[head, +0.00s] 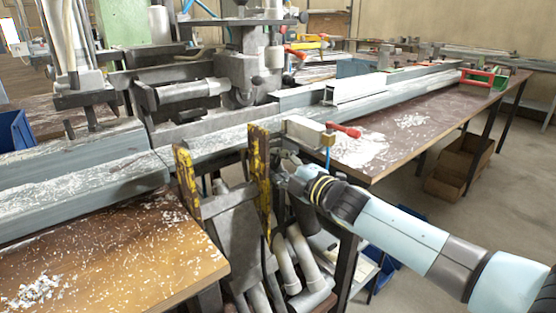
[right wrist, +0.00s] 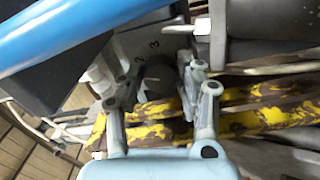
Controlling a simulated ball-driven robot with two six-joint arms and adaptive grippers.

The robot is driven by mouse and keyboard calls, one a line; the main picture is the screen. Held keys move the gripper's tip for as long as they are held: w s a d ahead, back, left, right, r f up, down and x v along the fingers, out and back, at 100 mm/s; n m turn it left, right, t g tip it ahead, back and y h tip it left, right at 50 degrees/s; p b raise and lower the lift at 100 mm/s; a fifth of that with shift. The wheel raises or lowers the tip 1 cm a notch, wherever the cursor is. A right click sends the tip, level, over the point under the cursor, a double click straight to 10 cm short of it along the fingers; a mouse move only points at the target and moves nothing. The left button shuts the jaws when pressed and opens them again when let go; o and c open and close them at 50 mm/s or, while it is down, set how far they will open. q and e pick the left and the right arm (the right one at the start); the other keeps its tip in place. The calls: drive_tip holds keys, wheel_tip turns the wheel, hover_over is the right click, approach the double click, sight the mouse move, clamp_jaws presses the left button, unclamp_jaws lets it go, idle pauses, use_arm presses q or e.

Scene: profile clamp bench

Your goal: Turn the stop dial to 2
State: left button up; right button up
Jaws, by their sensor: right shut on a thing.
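The stop dial (right wrist: 158,76) shows in the right wrist view as a dark round knob, partly covered by my fingers. In the head view my right gripper (head: 287,168) is at the bench's front edge, below a pale box with a red lever (head: 346,130). The dial cannot be made out there. My left gripper is not in view.
Two yellow, worn upright bars (head: 260,180) stand just left of my right gripper. A long grey profile rail (head: 215,138) runs across the bench behind it. A blue bar (right wrist: 75,38) crosses close to the right wrist camera. The brown bench top (head: 410,125) has scattered shavings.

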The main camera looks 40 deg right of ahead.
drive_tip(key=shift+f+m, duration=0.1)
drive_tip(key=shift+m, duration=0.5)
drive_tip(key=o, duration=0.9)
drive_tip(key=shift+c, duration=0.2)
drive_tip(key=s+d, duration=0.1)
drive_tip(key=s, duration=1.1)
